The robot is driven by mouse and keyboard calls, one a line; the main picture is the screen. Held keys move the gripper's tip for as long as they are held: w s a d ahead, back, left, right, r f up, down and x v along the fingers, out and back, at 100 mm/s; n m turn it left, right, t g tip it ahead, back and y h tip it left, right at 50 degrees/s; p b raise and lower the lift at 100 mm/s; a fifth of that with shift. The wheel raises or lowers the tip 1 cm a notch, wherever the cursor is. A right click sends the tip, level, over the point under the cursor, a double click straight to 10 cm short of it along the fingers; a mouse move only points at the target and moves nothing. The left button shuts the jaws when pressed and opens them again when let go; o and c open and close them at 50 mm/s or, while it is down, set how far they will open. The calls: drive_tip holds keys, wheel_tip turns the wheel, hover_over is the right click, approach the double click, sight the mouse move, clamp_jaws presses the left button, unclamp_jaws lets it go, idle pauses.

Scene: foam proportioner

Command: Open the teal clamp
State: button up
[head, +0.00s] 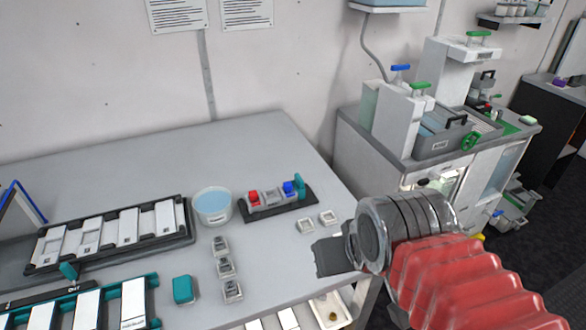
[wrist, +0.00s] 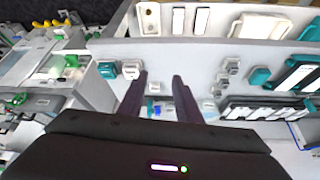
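In the head view a black fixture (head: 268,208) on the table carries a red knob (head: 254,198), a blue knob (head: 290,188) and an upright teal piece (head: 300,184), which looks like the teal clamp. Another small teal piece (head: 68,270) stands by the black rack, so I cannot be sure which is the clamp. My gripper (wrist: 163,82) is open and empty in the wrist view, its two dark fingers well apart above the table. The fixture shows small between and beyond the fingers, with its blue knob (wrist: 151,106). Whether the clamp is closed is too small to tell.
A clear tub (head: 212,206) of blue liquid stands left of the fixture. Small containers (head: 225,266) and a teal block (head: 183,289) stand in front. A black rack (head: 110,234) of white plates fills the left. The table behind the tub is clear.

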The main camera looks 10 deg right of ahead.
drive_tip(key=shift+w+d, duration=0.15)
drive_tip(key=shift+o, duration=0.6)
drive_tip(key=o, duration=0.3)
drive_tip(key=shift+w+r, duration=0.3)
drive_tip(key=shift+r, duration=0.05)
drive_tip(key=shift+o, duration=1.1)
drive_tip(key=w+r+m+g, duration=0.1)
drive_tip(key=w+r+m, duration=0.2)
drive_tip(key=w+r, duration=0.2)
drive_tip(key=shift+w+d+r+m, duration=0.25)
drive_tip(key=shift+w+m, duration=0.15)
drive_tip(key=shift+w, duration=0.75)
drive_tip(key=w+r+m+g, duration=0.3)
drive_tip(key=w+m, duration=0.4)
drive_tip(key=w, duration=1.1)
drive_tip(key=w+f+m+g, duration=0.1)
drive_tip(key=w+f+m, duration=0.3)
drive_tip(key=w, duration=0.6)
drive_tip(key=shift+f+m+g, duration=0.2)
drive_tip(key=shift+m+g, duration=0.1)
drive_tip(key=shift+m, duration=0.3)
